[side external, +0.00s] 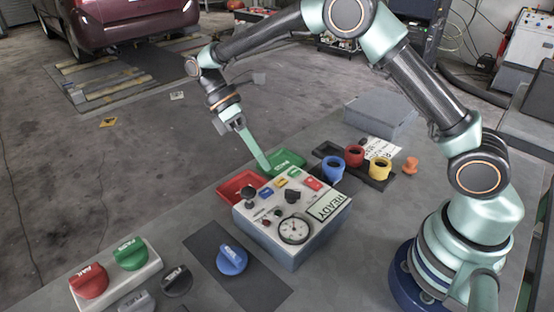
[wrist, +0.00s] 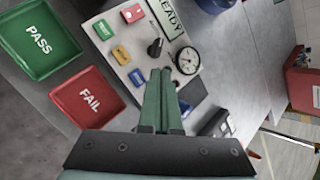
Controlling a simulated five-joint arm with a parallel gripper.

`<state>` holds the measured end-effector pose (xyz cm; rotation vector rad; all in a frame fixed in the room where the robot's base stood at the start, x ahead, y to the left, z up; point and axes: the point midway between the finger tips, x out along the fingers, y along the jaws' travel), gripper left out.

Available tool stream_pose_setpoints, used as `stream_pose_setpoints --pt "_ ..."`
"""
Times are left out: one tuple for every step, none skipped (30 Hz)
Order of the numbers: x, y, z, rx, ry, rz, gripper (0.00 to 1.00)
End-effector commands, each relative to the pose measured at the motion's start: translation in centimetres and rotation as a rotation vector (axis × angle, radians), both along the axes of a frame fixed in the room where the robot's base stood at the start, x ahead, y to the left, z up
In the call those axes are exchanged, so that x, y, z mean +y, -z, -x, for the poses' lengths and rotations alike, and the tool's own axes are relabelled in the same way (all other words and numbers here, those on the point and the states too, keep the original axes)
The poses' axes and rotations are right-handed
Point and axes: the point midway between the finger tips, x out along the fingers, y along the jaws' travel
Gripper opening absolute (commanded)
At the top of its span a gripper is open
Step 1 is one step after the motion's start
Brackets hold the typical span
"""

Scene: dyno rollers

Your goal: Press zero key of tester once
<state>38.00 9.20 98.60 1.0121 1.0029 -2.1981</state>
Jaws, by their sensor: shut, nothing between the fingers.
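The tester (side external: 290,252) is a light box with a white panel on the table. Its READY display (side external: 330,204), round dial gauge (side external: 294,229) and black knob (side external: 293,196) are visible. The panel has a red key (side external: 313,184), a green key (wrist: 103,29), a yellow-orange key (wrist: 121,53) and a blue key (wrist: 137,77). I cannot read which is the zero key. My gripper (side external: 266,168) is shut and empty, its tips near the panel's tray-side edge. In the wrist view the fingers (wrist: 160,73) reach over the panel right of the blue key and hide part of it. Contact is not visible.
A green PASS tray (wrist: 39,38) and red FAIL tray (wrist: 88,97) lie beside the tester. Blue (side external: 334,167), red (side external: 354,156) and yellow (side external: 380,168) rollers stand behind it. A blue knob-like piece (side external: 232,260) sits on a dark mat (side external: 262,288) in front.

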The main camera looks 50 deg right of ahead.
Motion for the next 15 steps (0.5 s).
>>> stream_pose_setpoints --pt "0.0 0.8 0.0 0.003 0.0 0.001 0.0" --pt "0.0 1.2 0.0 0.003 0.0 0.001 0.0" --pt "0.0 1.7 0.0 0.003 0.0 0.001 0.0" --pt "0.0 2.1 0.0 0.001 0.0 0.0 0.0" --pt "0.0 2.5 0.0 0.002 0.0 0.001 0.0" --pt "0.0 2.9 0.0 0.003 0.0 0.001 0.0" --pt "0.0 3.2 0.0 0.001 0.0 0.0 0.0" --pt "0.0 3.5 0.0 0.001 0.0 0.0 0.0" --pt "0.0 3.9 0.0 0.001 0.0 0.0 0.0" --pt "0.0 4.1 0.0 0.001 0.0 0.0 0.0" --pt "0.0 4.4 0.0 0.001 0.0 0.0 0.0" --pt "0.0 4.6 0.0 0.0 0.0 0.0 0.0" --pt "0.0 4.7 0.0 0.0 0.0 0.0 0.0" --pt "0.0 4.9 0.0 0.0 0.0 0.0 0.0" --pt "0.0 5.0 0.0 0.0 0.0 0.0 0.0"
